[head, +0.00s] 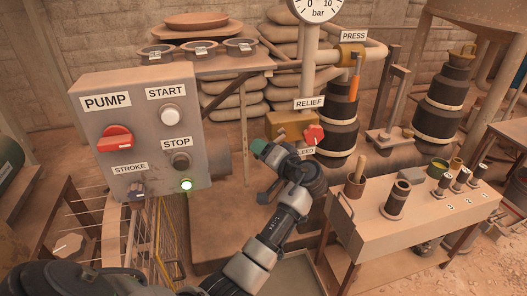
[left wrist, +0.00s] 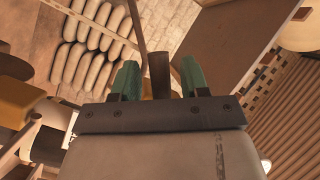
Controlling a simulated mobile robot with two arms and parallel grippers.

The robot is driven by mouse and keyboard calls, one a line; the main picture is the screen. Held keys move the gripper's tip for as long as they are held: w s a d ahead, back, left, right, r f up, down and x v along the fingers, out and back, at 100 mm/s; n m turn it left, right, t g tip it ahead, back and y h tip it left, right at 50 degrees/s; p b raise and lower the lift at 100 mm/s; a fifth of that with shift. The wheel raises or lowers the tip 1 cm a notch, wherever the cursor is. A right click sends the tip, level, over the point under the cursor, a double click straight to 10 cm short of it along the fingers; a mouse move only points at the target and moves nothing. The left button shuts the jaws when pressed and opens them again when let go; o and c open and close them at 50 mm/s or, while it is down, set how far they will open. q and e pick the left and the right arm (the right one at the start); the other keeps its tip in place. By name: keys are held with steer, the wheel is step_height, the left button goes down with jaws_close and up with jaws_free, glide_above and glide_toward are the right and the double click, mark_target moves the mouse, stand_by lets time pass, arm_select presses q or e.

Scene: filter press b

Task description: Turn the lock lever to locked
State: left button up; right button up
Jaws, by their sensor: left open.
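No lever labelled as a lock can be made out in either view. My left gripper (head: 262,168) is in the middle of the head view, below the brass relief block (head: 286,125) and right of the pump panel (head: 140,100). Its green fingers (left wrist: 160,82) are apart in the left wrist view. A short dark brown bar (left wrist: 159,70) shows between them; I cannot tell whether it lies between the fingers or beyond them. A red knob (head: 314,134) on the relief block and an orange handle (head: 354,87) under the PRESS label are apart from the gripper. My right gripper is not in view.
A small bench (head: 405,232) at right holds a pestle in a cup, a dark cylinder and several small weights. Sacks (head: 285,60) are stacked behind.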

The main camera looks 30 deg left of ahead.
arm_select(q)
steer(key=p+v, duration=0.1)
steer(key=v, duration=0.9)
steer(key=shift+d, duration=0.4)
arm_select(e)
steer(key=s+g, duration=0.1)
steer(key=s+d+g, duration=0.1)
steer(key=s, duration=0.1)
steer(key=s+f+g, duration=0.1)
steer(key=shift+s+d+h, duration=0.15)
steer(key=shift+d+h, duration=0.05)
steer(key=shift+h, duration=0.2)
arm_select(q)
steer(key=shift+r, duration=0.1)
